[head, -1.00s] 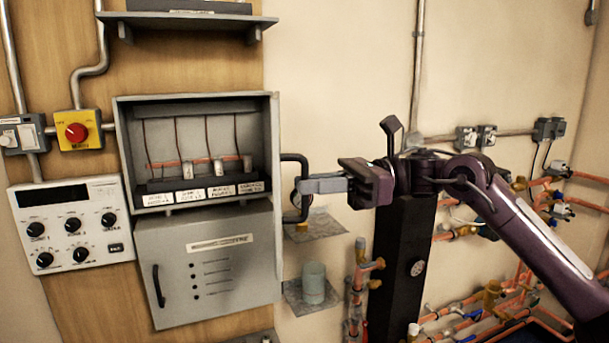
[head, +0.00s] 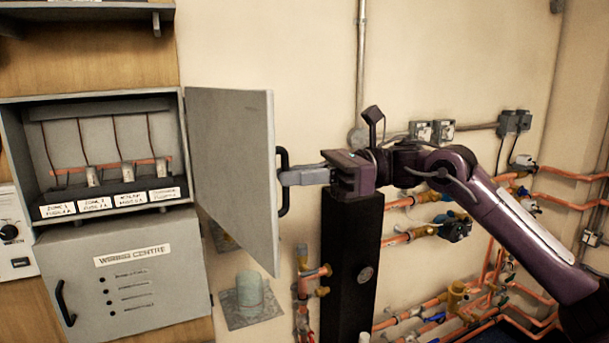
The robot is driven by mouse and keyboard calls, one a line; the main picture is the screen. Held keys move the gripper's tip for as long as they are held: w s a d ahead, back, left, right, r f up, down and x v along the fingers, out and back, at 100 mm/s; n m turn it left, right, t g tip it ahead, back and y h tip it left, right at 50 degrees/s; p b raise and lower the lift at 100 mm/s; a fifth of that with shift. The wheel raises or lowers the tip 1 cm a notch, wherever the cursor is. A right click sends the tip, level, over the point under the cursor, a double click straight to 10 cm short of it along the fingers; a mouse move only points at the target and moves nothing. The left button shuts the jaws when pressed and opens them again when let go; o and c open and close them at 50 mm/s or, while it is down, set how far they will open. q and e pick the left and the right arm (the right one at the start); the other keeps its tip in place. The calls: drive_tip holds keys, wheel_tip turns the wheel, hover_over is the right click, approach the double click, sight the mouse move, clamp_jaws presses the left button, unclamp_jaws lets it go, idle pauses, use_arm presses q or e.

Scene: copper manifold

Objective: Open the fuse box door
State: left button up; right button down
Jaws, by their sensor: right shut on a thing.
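The fuse box (head: 15,150) is the open grey upper cabinet on the wooden panel at the left, with several wired fuses and white labels showing inside. Its grey door (head: 230,170) stands swung out from the box's right side, its inner face showing. A black bar handle (head: 284,163) sticks out past the door's free edge. My right gripper (head: 287,178) is shut on this handle, its arm coming in from the right. The far side of the door is hidden. My left gripper is not in view.
Below the box is a shut cabinet marked "Wiring Centre" (head: 185,275) with its own handle. A shelf (head: 90,15) is above. A pale cylinder (head: 250,290) stands on a small ledge under the door. Copper pipes (head: 440,300) run along the wall at the right.

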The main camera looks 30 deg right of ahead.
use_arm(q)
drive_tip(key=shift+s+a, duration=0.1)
use_arm(e)
drive_tip(key=shift+w+d+r, duration=0.1)
drive_tip(key=shift+w+r, duration=0.05)
drive_tip(key=shift+r, duration=0.15)
drive_tip(key=c, duration=1.8)
unclamp_jaws()
drive_tip(key=shift+c, duration=0.2)
drive_tip(key=shift+o, duration=1.3)
drive_tip(key=shift+w+a+f, duration=0.1)
drive_tip(key=shift+w+a, duration=0.15)
drive_tip(key=shift+o, duration=0.5)
drive_tip(key=shift+w+a+f, duration=0.2)
drive_tip(key=shift+w+a, duration=0.1)
drive_tip(key=shift+w, duration=0.1)
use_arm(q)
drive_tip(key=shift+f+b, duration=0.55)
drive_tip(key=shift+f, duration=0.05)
use_arm(e)
drive_tip(key=v, duration=0.8)
drive_tip(key=shift+s, duration=0.3)
drive_tip(key=shift+w+d, duration=0.1)
